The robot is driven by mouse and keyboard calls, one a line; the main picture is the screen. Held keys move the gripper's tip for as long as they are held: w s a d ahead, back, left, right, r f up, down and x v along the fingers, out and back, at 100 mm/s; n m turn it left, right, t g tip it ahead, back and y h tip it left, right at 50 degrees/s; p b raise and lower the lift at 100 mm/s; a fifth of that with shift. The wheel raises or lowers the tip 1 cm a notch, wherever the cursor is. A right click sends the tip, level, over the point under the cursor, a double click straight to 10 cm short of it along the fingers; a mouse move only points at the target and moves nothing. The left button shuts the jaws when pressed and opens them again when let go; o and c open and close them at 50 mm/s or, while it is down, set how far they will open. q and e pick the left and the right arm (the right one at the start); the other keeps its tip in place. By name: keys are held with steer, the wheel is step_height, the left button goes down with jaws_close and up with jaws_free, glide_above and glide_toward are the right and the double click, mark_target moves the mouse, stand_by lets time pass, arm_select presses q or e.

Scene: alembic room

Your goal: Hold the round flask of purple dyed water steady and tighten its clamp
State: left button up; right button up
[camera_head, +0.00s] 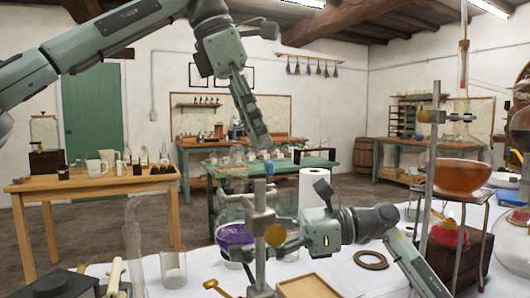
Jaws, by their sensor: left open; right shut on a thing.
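The round flask of purple dyed water (234,236) is low in the middle of the head view, beside an upright metal stand with a clamp (259,222). A brass knob (275,235) shows at the clamp. My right gripper (246,252) reaches in from the right and is shut at the flask's lower right side, seemingly on the flask; the stand and knob partly hide the contact. My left gripper (264,150) is open and empty, pointing down above the stand, apart from the knob. A small blue piece (269,168) shows just below its tips.
A clear beaker (173,268) and tall glassware (134,245) stand left of the flask. A wooden tray (310,287) and a dark ring (371,259) lie at the front. A large orange-filled flask (462,177) stands on a tripod to the right.

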mark_target(269, 161)
arm_select(q)
steer(key=shift+x, duration=2.15)
steer(key=shift+c, duration=0.3)
steer(key=c, duration=1.1)
steer(key=shift+w+m+g, duration=0.1)
steer(key=shift+m+g, duration=0.5)
steer(key=shift+m, duration=1.1)
steer(key=o, duration=1.2)
steer(key=shift+c, duration=0.2)
